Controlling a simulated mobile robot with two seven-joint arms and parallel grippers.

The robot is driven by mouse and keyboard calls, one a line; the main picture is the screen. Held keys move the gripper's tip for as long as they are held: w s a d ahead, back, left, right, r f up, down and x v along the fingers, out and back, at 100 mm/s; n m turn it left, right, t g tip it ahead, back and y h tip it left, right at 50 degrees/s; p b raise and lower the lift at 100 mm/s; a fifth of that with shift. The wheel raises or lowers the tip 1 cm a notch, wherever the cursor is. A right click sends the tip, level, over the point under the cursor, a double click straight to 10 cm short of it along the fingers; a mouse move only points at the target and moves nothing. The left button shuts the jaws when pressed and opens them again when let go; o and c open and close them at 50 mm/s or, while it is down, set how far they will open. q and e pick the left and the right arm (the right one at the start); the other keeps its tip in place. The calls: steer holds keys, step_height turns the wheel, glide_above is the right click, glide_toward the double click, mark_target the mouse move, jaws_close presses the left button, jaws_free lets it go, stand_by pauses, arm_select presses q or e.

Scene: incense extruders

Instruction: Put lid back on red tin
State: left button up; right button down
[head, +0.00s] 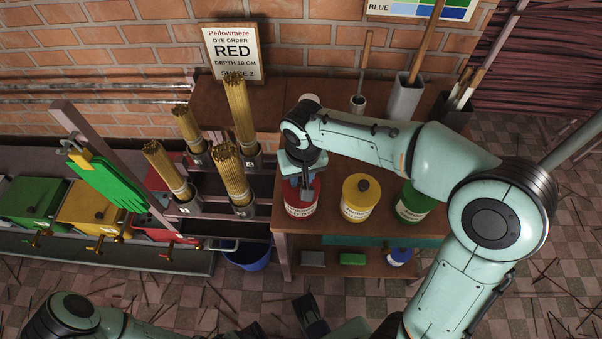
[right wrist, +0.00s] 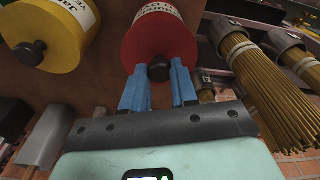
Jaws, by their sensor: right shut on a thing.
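The red tin (head: 302,205) with a white label stands on the brown bench, at the left of a row of tins. My right gripper (head: 305,182) points down over it and hides much of its top. In the right wrist view the red lid (right wrist: 160,45) with a black knob (right wrist: 159,69) covers the tin's end. My right gripper's blue fingers (right wrist: 159,85) are shut on the knob. I cannot tell whether the lid sits fully down. A dark part, probably my left gripper (head: 312,315), shows at the bottom edge; its jaws are unclear.
A yellow tin (head: 361,198) and a green tin (head: 414,203) stand to the right on the bench (head: 330,225). Holders with incense bundles (head: 232,175) stand close on the left. Grey pots with sticks (head: 404,98) stand behind. A blue bucket (head: 248,256) is on the floor.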

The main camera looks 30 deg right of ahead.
steer(key=shift+f, duration=0.1)
stand_by(0.7)
steer(key=shift+c, duration=1.6)
jaws_free()
steer(key=shift+r+p, duration=2.8)
steer(key=shift+r, duration=0.75)
arm_select(q)
steer(key=r, duration=0.2)
steer(key=w+r, duration=0.1)
steer(key=r, duration=0.2)
steer(key=shift+w+r, duration=0.3)
steer(key=shift+w, duration=0.05)
arm_select(e)
jaws_close()
